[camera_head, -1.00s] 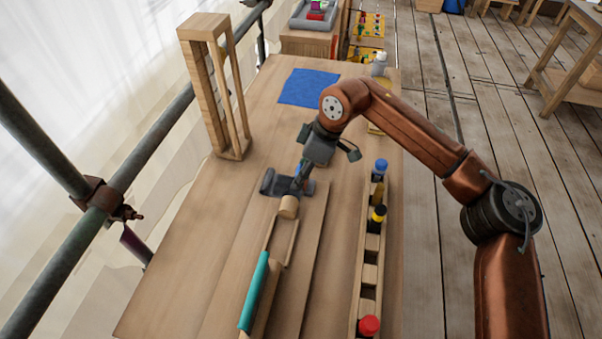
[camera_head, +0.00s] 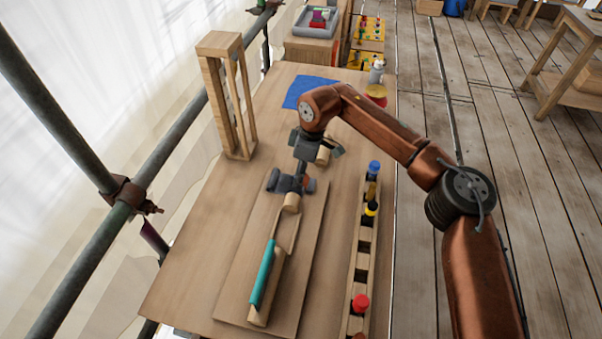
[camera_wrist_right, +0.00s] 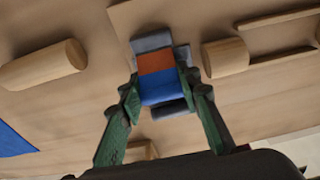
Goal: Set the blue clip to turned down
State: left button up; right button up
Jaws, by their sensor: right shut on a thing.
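The blue clip shows in the right wrist view as a block with a blue part (camera_wrist_right: 159,91) and an orange-brown part (camera_wrist_right: 155,62), with dark grey pieces at both ends. My right gripper (camera_wrist_right: 160,82) is shut on it, one green finger on each side. In the head view my right gripper (camera_head: 300,174) points down at the dark grey piece (camera_head: 286,184) near the far end of a wooden board (camera_head: 240,285). A bit of orange shows there; the blue part is hidden. Whether the clip is turned up or down I cannot tell. My left gripper is not in view.
A wooden rod with a teal strip (camera_head: 262,275) lies on the board. A wooden rack (camera_head: 360,275) with blue, yellow and red capped items stands to the right. A tall wooden frame (camera_head: 228,95) stands at the back left. A blue cloth (camera_head: 297,92) lies behind.

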jog(key=shift+a+h+p, duration=0.25)
jog(key=shift+h+p, duration=0.35)
jog(key=shift+p, duration=0.15)
jog(key=shift+a+f+h, duration=0.1)
jog(key=shift+f+h, duration=0.05)
jog(key=shift+h, duration=0.15)
jog(key=shift+w+a+f+g+h, duration=0.1)
jog(key=shift+a+f+g+h, duration=0.1)
jog(key=shift+g+h, duration=0.15)
jog(key=shift+f+h, duration=0.25)
jog(key=shift+h, duration=0.4)
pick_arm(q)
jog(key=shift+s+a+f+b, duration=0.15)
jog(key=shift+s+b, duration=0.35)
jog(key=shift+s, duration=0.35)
pick_arm(e)
jog(key=shift+a+h, duration=0.1)
jog(key=shift+h, duration=0.2)
jog(key=o, duration=1.2)
